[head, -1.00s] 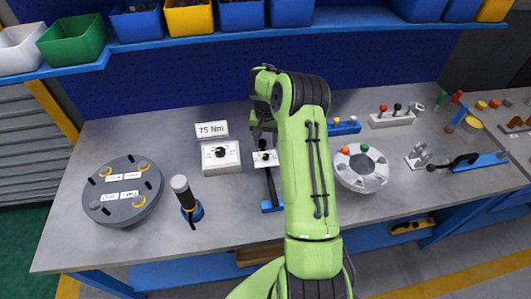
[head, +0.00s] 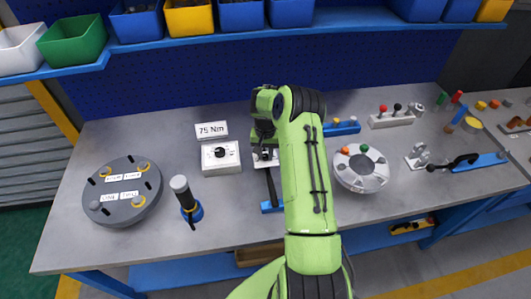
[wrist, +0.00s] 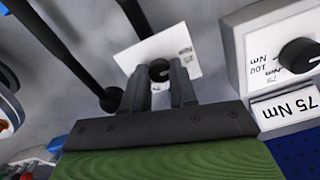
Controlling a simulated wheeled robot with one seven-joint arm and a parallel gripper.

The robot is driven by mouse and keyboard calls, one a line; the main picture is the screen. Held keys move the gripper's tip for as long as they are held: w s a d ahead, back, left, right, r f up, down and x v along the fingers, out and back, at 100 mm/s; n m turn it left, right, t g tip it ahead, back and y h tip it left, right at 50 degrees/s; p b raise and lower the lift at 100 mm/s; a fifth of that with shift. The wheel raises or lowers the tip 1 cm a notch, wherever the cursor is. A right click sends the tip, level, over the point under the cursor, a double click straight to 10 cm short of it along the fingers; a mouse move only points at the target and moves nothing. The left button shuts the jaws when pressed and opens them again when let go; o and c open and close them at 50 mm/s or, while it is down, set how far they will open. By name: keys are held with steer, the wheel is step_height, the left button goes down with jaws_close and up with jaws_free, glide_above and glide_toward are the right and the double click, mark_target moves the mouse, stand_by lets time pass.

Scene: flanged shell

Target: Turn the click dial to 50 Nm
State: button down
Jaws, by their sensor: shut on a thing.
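Where the knob points cannot be seen. A white box (head: 221,158) with its own black knob stands to the left, with a "75 Nm" sign (head: 211,129) behind it.
A dark round plate (head: 126,190) and an upright grey-capped tool (head: 186,198) stand at the left. A round white fixture (head: 361,174) stands to the right of my arm. A shelf with bins (head: 163,18) runs along the back.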

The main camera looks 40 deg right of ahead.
mark_target(266, 155)
stand_by(0.3)
steer(key=m+b, duration=0.3)
steer(key=m, duration=0.2)
steer(key=shift+f+m, duration=0.1)
steer(key=shift+m, duration=0.3)
steer(key=m+b, duration=0.2)
steer(key=m, duration=0.3)
steer(key=shift+m+b, duration=0.4)
steer(key=c, duration=0.9)
jaws_free()
step_height(266, 155, up, 16)
steer(key=p, duration=0.2)
